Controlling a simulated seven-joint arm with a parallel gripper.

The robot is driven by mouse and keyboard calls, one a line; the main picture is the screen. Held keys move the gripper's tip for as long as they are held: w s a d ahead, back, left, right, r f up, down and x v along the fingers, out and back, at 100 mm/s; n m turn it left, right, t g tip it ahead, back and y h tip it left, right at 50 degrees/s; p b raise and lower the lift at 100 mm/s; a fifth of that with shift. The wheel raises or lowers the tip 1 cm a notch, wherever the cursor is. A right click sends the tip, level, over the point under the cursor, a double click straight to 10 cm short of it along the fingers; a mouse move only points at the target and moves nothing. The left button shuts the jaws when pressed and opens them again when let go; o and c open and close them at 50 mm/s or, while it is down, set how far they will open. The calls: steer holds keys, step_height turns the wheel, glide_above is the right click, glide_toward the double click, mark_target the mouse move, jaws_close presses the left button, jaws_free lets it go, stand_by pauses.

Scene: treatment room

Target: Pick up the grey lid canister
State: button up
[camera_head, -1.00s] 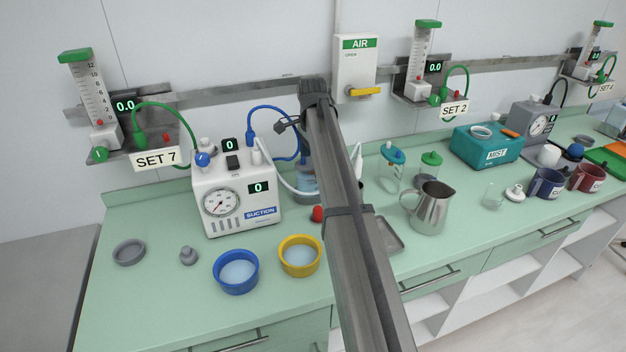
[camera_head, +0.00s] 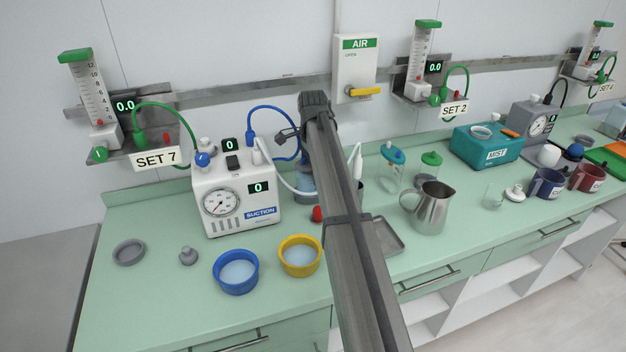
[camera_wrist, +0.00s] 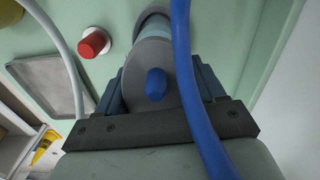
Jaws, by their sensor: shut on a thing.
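The grey lid canister (camera_head: 305,188) stands beside the suction unit in the head view, with its upper part behind my arm. In the wrist view its round grey lid (camera_wrist: 147,72) faces me, with a blue port in the lid and the pale blue body beyond. My gripper (camera_wrist: 160,70) has a finger on each side of the canister and is shut on it. In the head view my fingers are hidden behind my arm. I cannot tell whether the canister touches the counter.
A blue hose (camera_wrist: 186,90) crosses close in front of the right finger. A white tube (camera_wrist: 62,50) runs on the left. A red cap (camera_wrist: 93,43) and a metal tray (camera_wrist: 45,82) are nearby. The suction unit (camera_head: 235,195) stands left of the canister; a steel jug (camera_head: 430,208) stands right.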

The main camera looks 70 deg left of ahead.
steer(key=shift+c, duration=1.3)
